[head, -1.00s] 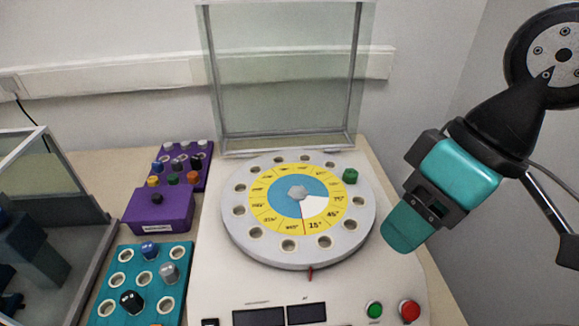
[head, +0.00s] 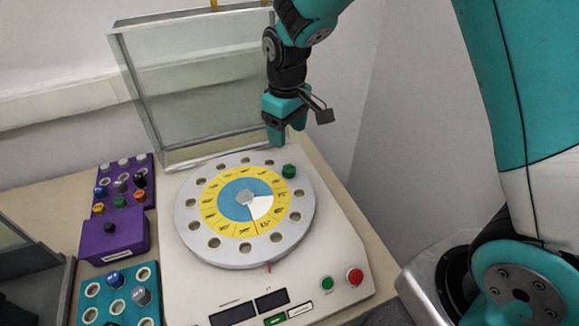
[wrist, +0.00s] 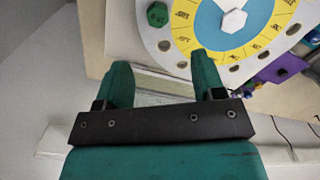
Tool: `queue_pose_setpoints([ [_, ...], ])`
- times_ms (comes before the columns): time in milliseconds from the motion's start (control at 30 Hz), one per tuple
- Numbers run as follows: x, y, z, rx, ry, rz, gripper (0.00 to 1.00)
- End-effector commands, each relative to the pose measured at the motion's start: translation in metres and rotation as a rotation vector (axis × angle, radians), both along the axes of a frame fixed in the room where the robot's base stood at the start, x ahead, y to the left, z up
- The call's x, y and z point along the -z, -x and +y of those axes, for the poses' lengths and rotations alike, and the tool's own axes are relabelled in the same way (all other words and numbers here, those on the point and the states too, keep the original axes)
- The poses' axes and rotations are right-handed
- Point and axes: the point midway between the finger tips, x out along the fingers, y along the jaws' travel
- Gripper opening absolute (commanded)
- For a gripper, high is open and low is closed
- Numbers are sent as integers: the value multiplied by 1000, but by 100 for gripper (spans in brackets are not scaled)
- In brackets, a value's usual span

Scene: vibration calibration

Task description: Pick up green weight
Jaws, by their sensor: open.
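A green weight (head: 289,170) with a hexagonal top sits at the far right rim of the round grey dial (head: 187,228). In the wrist view the green weight (wrist: 157,14) is at the top edge, just beyond the fingertips and roughly in line with the gap between them. My gripper (head: 285,138) points down behind and above the weight, apart from it. In the wrist view my gripper (wrist: 160,68) is open with nothing between its fingers. Another green-topped piece (head: 120,202) stands in the purple rack.
The purple rack (head: 128,162) holds several coloured weights, with a purple box (head: 112,240) in front of it. A teal rack (head: 103,303) is at lower left. A glass panel (head: 190,90) stands upright behind the dial, close to my gripper.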

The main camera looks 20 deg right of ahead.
Motion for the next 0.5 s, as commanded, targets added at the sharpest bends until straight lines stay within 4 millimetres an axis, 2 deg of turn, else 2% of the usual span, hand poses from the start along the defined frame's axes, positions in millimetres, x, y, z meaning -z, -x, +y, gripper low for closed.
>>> queue_pose_setpoints([
  [200, 44, 1, -1, 1, 0, 4, 63],
  [300, 57, 1, -1, 1, 0, 2, 63],
  [500, 70, 2, -2, 1, 0, 1, 63],
])
